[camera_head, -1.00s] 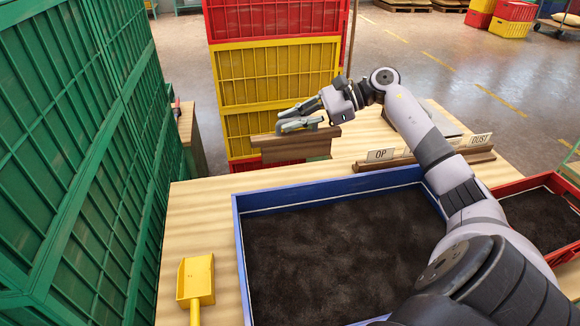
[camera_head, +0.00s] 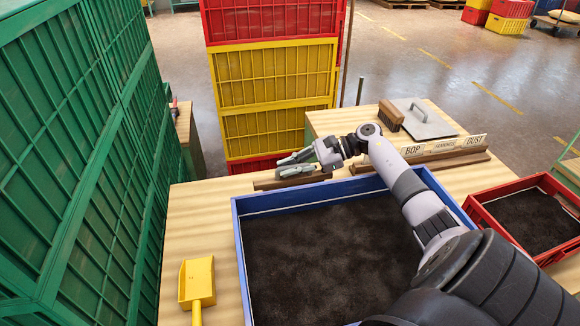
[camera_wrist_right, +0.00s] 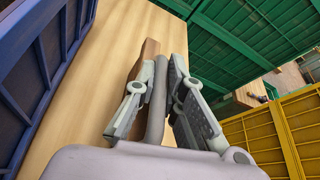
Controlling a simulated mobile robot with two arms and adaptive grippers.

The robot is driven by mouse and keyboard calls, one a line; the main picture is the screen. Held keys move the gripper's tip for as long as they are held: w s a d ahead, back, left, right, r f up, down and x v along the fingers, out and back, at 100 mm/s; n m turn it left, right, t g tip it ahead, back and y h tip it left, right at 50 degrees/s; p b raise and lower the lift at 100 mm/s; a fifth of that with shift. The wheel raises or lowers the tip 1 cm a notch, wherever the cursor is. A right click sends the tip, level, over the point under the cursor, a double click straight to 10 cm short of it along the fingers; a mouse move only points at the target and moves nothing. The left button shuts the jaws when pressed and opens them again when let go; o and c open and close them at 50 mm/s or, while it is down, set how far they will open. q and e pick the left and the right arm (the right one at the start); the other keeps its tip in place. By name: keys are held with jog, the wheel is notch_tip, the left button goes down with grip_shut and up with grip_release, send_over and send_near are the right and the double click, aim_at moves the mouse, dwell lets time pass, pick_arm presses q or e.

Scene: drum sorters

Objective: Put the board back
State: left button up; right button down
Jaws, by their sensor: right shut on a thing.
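The brown wooden board (camera_head: 268,184) is at the far left edge of the blue tray in the head view, low over the pale wooden table. I cannot tell whether it touches the table. My right gripper (camera_head: 292,164) is above it and shut on it. In the right wrist view the gripper (camera_wrist_right: 160,100) has its fingers either side of a grey bar, with the brown board (camera_wrist_right: 150,50) beyond, partly hidden. My left gripper is not in view.
The blue tray (camera_head: 236,240) of dark soil is under my right arm. A red tray (camera_head: 480,214) stands right, a yellow scoop (camera_head: 197,282) left. Label cards (camera_head: 445,146), a brush (camera_head: 391,115) and a metal plate (camera_head: 420,124) are behind. Green crates (camera_head: 60,170) rise at left.

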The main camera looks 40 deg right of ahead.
jog(key=shift+f, duration=0.1)
jog(key=c, duration=1.7)
grip_release()
jog(key=shift+o, duration=0.2)
jog(key=shift+r, duration=0.2)
jog(key=b+v, duration=0.3)
jog(key=v, duration=0.9)
jog(key=shift+f, duration=0.1)
